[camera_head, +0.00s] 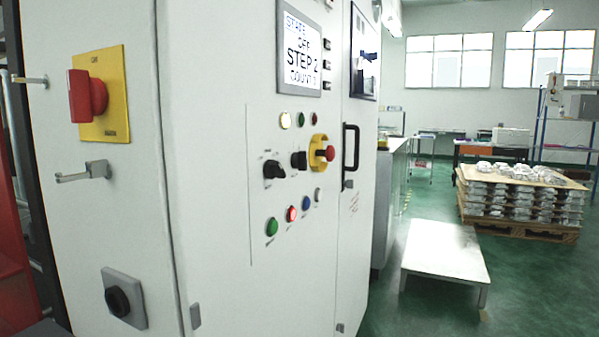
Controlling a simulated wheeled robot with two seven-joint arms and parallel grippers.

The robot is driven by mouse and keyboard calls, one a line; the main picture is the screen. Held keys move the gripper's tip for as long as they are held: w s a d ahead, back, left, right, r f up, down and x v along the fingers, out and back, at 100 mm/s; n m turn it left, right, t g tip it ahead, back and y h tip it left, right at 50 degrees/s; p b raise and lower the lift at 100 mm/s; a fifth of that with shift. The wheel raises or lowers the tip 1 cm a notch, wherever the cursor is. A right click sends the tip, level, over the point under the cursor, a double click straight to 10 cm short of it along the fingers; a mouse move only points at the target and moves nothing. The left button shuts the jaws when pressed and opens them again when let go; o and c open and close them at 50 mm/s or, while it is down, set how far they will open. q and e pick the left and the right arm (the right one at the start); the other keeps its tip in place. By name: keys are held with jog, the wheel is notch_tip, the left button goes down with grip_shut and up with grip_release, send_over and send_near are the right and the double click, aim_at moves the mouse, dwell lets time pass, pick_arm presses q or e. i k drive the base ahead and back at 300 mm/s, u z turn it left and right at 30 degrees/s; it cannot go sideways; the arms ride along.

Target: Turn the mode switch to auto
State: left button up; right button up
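Two black rotary switches are on the white cabinet's front panel. The larger left one (274,170) and the smaller right one (299,160) sit side by side, left of a red emergency stop button (329,153) on a yellow base. Their labels are too small to read, so I cannot tell which is the mode switch or its setting. A display (300,55) above them shows "STATE", what looks like "OFF", "STEP 2" and a count line. Neither of my grippers is in view.
A red main switch (87,95) on a yellow plate and a black knob (118,301) are on the cabinet's left face. Green, red and blue buttons (292,214) sit below the rotary switches. A low white platform (443,250) and a loaded pallet (520,225) stand right.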

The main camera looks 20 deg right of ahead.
aim_at(272, 168)
jog(key=z, duration=1.7)
jog(key=i, duration=0.45)
jog(key=z, duration=0.1)
